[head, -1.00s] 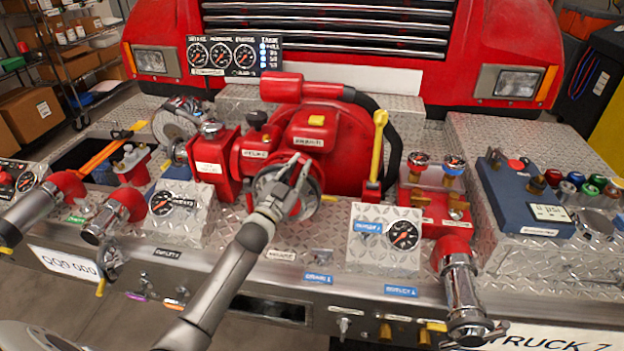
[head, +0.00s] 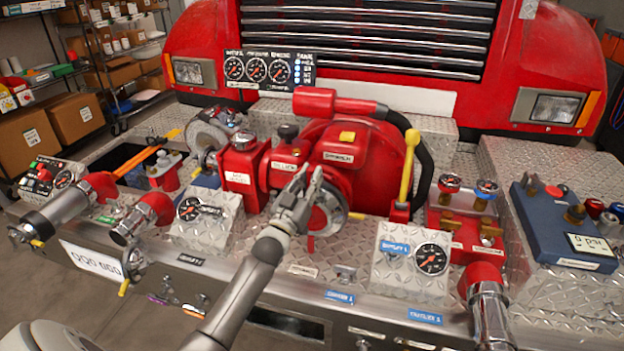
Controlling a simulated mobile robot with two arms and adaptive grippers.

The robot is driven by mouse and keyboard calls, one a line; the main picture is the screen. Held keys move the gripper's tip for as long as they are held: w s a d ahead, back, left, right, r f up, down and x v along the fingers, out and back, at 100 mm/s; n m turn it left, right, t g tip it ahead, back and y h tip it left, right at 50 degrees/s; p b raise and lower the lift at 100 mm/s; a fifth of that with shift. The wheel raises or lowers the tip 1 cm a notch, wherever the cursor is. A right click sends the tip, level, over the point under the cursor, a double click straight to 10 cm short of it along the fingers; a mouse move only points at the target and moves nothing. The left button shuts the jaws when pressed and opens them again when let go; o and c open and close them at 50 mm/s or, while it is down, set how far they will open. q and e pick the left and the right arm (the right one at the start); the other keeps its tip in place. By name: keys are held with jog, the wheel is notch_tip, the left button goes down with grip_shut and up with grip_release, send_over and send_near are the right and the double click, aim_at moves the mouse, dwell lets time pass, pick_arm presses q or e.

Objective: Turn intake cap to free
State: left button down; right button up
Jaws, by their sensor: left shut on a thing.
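The pump's round front intake fitting with a silver rim, which I take as the intake cap (head: 338,208), sits low on the front of the red pump body (head: 372,165). My left gripper (head: 306,183) reaches up to it from below. Its fingers are shut at the left part of the fitting and hide some of it. Red shows inside the rim, beside the fingers. I cannot tell whether the cap is turned or loose. My right gripper is not in view.
A yellow-handled lever (head: 408,165) stands right of the pump. A gauge box (head: 412,262) is in front of it, and another gauge box (head: 208,220) is to the left. A blue control panel (head: 563,228) is far right. Red-and-silver outlets (head: 487,305) line the front edge.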

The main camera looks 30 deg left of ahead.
pick_arm(q)
jog(key=c, duration=1.3)
grip_release()
jog(key=shift+a, duration=0.15)
jog(key=v, duration=1.2)
